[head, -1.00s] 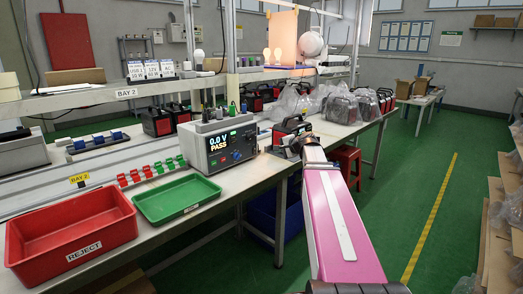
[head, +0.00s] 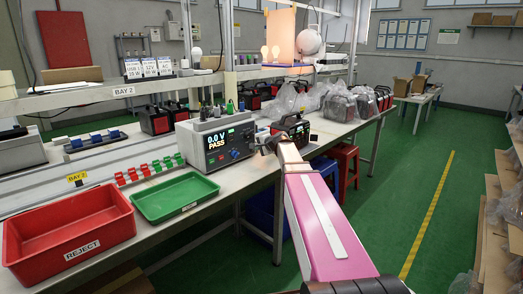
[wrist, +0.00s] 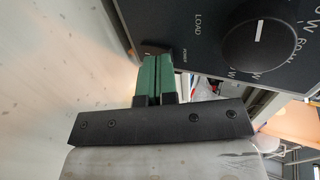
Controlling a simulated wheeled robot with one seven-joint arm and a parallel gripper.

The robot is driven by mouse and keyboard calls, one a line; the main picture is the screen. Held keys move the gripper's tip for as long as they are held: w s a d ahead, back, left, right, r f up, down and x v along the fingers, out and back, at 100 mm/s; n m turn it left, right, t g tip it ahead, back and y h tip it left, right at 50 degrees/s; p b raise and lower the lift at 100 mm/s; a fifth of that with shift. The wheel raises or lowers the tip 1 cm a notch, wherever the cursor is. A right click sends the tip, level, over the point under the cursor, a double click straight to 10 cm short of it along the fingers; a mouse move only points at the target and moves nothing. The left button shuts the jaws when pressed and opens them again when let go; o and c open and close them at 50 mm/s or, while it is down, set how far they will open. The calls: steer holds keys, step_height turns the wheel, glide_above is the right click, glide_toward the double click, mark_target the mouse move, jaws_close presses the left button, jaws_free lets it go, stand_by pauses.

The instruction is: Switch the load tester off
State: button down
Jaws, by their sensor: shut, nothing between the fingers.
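The load tester (head: 217,143) is a grey box on the bench with a black front panel. Its lit display (head: 219,138) reads "0.0 V PASS" in the head view. The wrist view shows its dark panel (wrist: 208,45) at an angle, with a large black knob (wrist: 258,45) and the words LOAD and POWER. A small black power switch (wrist: 153,48) sticks out at the panel's edge. My gripper (wrist: 153,58) is shut and empty, its green fingertips at or just short of that switch; contact cannot be told. In the head view my gripper (head: 267,143) is right of the tester.
A green tray (head: 177,205) and a red REJECT bin (head: 70,235) stand at the bench's front left. A black-and-red power station (head: 290,128) stands behind my gripper. Bagged units (head: 340,105) are farther back.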

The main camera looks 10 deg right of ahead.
steer(key=shift+w+a, duration=0.1)
steer(key=shift+w, duration=0.05)
steer(key=shift+w+a+r, duration=0.15)
steer(key=shift+w, duration=0.05)
stand_by(0.3)
steer(key=shift+r, duration=0.15)
steer(key=shift+r, duration=0.65)
